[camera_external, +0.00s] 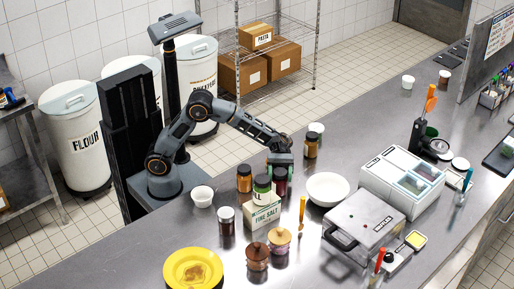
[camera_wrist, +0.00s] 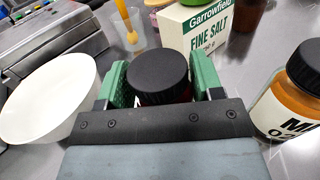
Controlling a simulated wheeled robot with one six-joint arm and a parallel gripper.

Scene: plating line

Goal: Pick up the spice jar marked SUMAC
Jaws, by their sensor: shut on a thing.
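My gripper (camera_external: 281,167) reaches down from the arm at the middle of the counter. Its green fingers are shut on a dark red jar (camera_external: 281,183) with a black lid. In the wrist view the round black lid (camera_wrist: 158,72) sits between the two green fingers. The jar looks upright. Its label is almost wholly hidden by my gripper, so I cannot read its name. I cannot tell whether its base touches the counter.
Orange jars stand left (camera_external: 244,180) and behind right (camera_external: 311,146). A white bowl (camera_external: 327,188) is close on the right. An orange-handled tool (camera_external: 302,212) stands nearby.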

